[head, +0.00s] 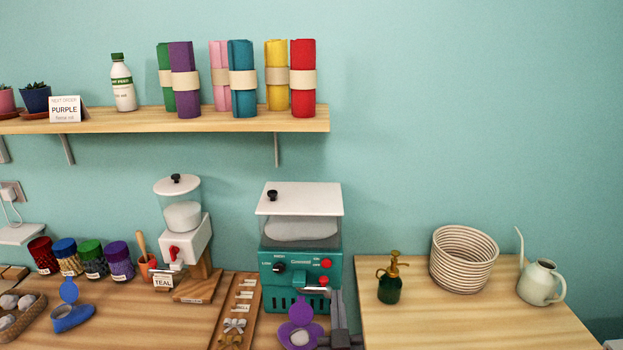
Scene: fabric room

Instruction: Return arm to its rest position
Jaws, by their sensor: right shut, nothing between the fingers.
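My right gripper (337,296) shows at the bottom centre of the head view, grey and pointing away from me. Its fingers are together with nothing between them. It is in front of the lower right corner of the teal machine (290,262), beside a purple scoop-like piece (301,331) holding something pale. I cannot tell whether it touches either. My left gripper is not in view.
A wooden rack (238,312) with small metal pieces lies left of the machine. A white dispenser (184,235) and several coloured jars (91,259) stand further left. A green sprayer (390,283), basket (463,259) and watering can (540,282) stand on the right table (455,325).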

